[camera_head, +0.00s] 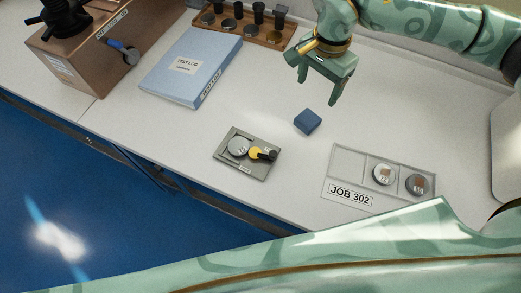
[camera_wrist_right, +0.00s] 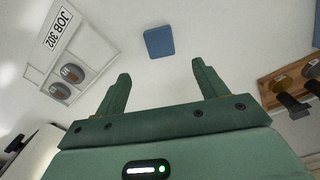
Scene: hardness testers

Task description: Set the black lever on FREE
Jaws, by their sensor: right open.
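A small grey fixture (camera_head: 233,163) lies on the white bench in the head view. It carries a round grey disc (camera_head: 238,146), a yellow part and a short black lever (camera_head: 267,155) at its right side. The lever's markings are too small to read. My right gripper (camera_head: 318,90) hangs open and empty above the bench, up and to the right of the fixture, apart from it. Its two fingers also show in the right wrist view (camera_wrist_right: 160,70), with nothing between them. The fixture is not seen in the wrist view. My left gripper is not in view.
A blue block (camera_head: 307,121) lies between fixture and right gripper. A JOB 302 tray (camera_head: 348,168) with two round samples lies right. A blue TEST LOG binder (camera_head: 190,68), a wooden rack (camera_head: 263,33) and a brown machine (camera_head: 84,58) stand left and behind. Bench around the fixture is clear.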

